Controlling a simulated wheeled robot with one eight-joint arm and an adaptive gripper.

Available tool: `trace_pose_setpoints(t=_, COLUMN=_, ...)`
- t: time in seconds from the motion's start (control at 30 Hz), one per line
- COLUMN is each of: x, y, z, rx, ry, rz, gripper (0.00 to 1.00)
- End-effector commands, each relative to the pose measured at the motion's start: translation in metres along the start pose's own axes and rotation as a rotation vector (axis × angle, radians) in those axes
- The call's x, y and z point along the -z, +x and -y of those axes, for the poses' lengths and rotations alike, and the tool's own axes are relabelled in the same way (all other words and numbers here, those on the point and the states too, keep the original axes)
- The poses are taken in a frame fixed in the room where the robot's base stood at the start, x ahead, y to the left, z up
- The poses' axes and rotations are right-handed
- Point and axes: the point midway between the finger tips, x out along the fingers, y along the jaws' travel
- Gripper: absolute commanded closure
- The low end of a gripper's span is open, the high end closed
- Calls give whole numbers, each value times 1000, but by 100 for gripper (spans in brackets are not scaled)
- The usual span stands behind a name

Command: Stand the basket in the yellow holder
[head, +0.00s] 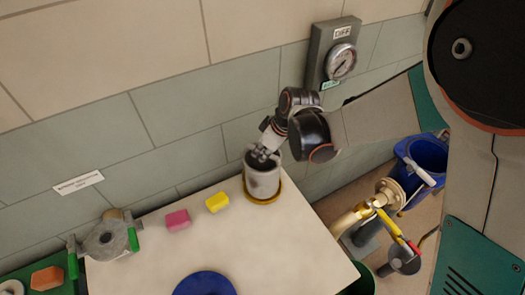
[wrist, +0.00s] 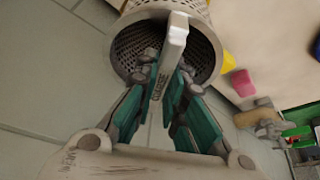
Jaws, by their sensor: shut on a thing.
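The basket (head: 262,182) is a pale grey cylinder at the back right of the table, near the wall. In the wrist view the basket (wrist: 205,55) shows perforated walls, an open top and a pale upright handle (wrist: 174,45). My gripper (head: 263,154) is over the basket's mouth; in the wrist view its fingers (wrist: 168,82) are shut on the handle. The yellow holder (head: 264,201) shows as a round rim around the basket's foot.
A yellow block (head: 217,202) and a pink block (head: 178,220) lie left of the holder. A grey valve body (head: 107,238) is at the table's left, and a blue round thing (head: 205,284) at the front. A gauge (head: 341,61) hangs on the wall above. Pipework (head: 375,208) stands right of the table.

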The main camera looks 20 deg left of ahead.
Motion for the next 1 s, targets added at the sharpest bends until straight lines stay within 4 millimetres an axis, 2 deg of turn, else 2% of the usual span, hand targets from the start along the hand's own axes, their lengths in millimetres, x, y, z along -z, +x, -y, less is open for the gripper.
trace_pose_setpoints(t=1.0, x=-2, y=6, z=0, rx=0, ry=0, rz=-1, gripper=100)
